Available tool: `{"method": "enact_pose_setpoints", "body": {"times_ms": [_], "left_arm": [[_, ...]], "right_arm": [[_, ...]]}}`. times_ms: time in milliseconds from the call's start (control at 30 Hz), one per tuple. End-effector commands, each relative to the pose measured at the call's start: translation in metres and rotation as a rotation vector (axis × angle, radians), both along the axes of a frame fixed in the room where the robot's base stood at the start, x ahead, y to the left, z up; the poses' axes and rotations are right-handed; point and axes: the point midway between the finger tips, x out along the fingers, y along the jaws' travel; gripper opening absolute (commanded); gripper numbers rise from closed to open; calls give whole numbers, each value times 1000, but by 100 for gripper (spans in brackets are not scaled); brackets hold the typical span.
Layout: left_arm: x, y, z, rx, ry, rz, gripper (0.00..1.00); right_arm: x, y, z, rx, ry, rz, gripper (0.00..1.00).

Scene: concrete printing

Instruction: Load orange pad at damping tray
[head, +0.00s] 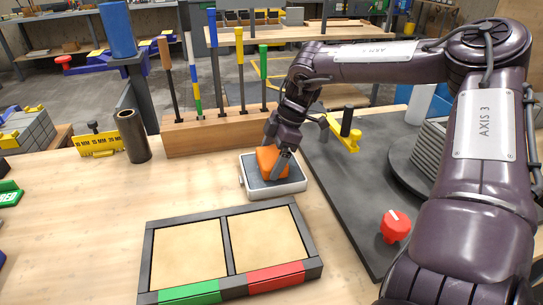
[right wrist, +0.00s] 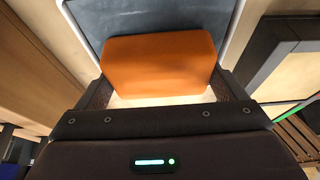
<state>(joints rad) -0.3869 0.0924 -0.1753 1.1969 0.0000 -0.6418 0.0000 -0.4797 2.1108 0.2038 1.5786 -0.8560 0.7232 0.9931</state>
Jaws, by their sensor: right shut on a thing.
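The orange pad (head: 268,158) is a rounded block, tilted, in the jaws of my right gripper (head: 276,158). The gripper is shut on it. In the right wrist view the pad (right wrist: 160,62) sits between the two fingers (right wrist: 160,92). The damping tray (head: 290,187), a shallow white tray with a dark grey inside, lies right below the pad in the head view. Its dark inside (right wrist: 150,18) shows behind the pad in the right wrist view. I cannot tell whether the pad touches the tray. My left gripper is not in view.
A two-part framed board (head: 233,250) with green and red labels lies in front of the tray. A wooden rack (head: 215,130) of upright tools stands behind it. A dark mat (head: 345,195) with a red knob (head: 396,225) is at the right. The table's left front is clear.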

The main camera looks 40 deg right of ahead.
Motion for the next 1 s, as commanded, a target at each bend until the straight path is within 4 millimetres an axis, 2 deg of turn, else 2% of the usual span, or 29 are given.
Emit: {"method": "enact_pose_setpoints", "body": {"times_ms": [367,1000], "left_arm": [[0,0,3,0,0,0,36],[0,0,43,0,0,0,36]], "right_arm": [[-1,0,3,1,3,0,72],[0,0,55,0,2,-1,72]]}}
